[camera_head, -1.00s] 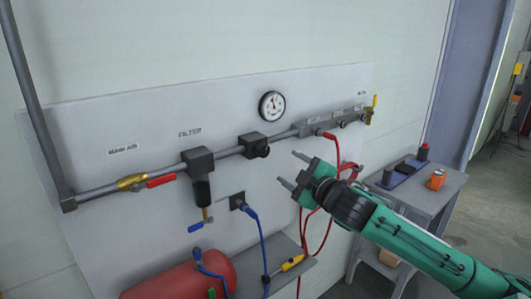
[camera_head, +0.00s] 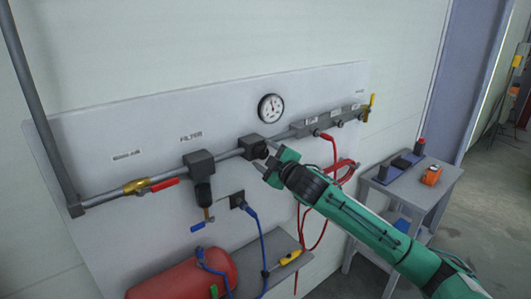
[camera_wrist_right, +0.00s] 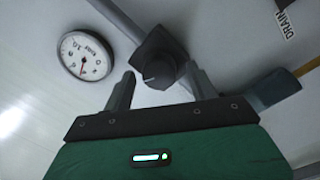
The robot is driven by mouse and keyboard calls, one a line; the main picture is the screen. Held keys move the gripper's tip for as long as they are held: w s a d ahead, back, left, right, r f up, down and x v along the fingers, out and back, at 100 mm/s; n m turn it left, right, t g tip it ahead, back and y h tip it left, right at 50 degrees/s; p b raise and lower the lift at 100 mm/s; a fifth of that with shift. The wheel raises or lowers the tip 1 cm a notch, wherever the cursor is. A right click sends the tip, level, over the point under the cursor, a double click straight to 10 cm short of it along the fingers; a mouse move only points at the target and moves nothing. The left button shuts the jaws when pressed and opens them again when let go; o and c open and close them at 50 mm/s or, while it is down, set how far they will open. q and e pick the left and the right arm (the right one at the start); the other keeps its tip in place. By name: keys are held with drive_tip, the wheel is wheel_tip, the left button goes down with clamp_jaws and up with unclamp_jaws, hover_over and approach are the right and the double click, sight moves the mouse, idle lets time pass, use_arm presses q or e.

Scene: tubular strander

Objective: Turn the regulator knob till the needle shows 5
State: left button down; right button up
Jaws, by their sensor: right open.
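The regulator is a dark block (camera_head: 252,145) on the grey pipe, with a round black knob (camera_wrist_right: 159,73) on its front. My right gripper (camera_head: 264,160) is open in front of it. In the right wrist view, its two fingers stand on either side of the knob, with the tips close to it; I cannot tell whether they touch. The round white pressure gauge (camera_head: 271,108) is above and right of the regulator. It also shows in the right wrist view (camera_wrist_right: 85,56), turned with the camera; its exact reading is too small to tell. My left gripper is not in view.
The filter (camera_head: 199,163) hangs from the pipe left of the regulator, beside a red-handled valve (camera_head: 163,184). The outlet manifold (camera_head: 318,126) with red hoses is to the right. A red tank (camera_head: 185,278) and a grey side table (camera_head: 405,200) are lower down.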

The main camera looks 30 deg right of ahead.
drive_tip(key=c, duration=1)
drive_tip(key=shift+m, duration=0.4)
drive_tip(key=o, duration=1)
drive_tip(key=shift+s+f, duration=0.1)
drive_tip(key=shift+s, duration=0.15)
drive_tip(key=s+b, duration=0.5)
drive_tip(key=s, duration=0.8)
drive_tip(key=shift+b, duration=0.35)
